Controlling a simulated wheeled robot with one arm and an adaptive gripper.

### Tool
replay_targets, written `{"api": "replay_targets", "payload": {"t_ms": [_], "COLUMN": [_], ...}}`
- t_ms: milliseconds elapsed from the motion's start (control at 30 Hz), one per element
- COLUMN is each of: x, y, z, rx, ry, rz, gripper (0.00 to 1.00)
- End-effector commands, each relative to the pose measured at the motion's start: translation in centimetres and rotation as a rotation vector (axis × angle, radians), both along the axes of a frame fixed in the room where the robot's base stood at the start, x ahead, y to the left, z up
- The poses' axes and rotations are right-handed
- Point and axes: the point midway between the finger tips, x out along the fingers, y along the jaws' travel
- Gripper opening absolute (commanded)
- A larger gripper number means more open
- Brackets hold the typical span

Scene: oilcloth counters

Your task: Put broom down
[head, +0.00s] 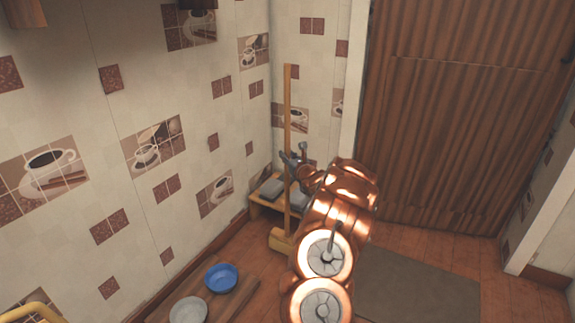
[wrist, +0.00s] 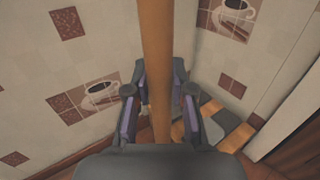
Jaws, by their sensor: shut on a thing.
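The broom (head: 287,120) stands upright near the wall corner in the head view, its wooden handle tall and its yellowish head (head: 281,240) low at the floor. I cannot tell whether the head touches the floor. My gripper (head: 294,162) is around the handle about midway up and shut on it. In the wrist view the handle (wrist: 155,60) runs up between the two fingers of my gripper (wrist: 160,108). The copper arm hides part of what lies to the right of the broom.
A low wooden stand (head: 258,209) with grey pads is in the corner behind the broom. A blue bowl (head: 221,278) and a pale bowl (head: 188,310) sit on a wooden board at lower left. A grey mat (head: 420,285) lies before the brown door (head: 455,130).

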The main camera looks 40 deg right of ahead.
Motion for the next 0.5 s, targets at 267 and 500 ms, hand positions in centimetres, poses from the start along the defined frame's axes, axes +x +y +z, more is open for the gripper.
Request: {"api": "replay_targets", "payload": {"t_ms": [267,500], "x": [-0.1,-0.1], "y": [-0.1,-0.1], "z": [-2.8,-3.1], "rx": [0.000,-0.001], "ry": [0.000,-0.001], "rz": [-0.001,-0.001], "gripper": [0.00,0.00]}}
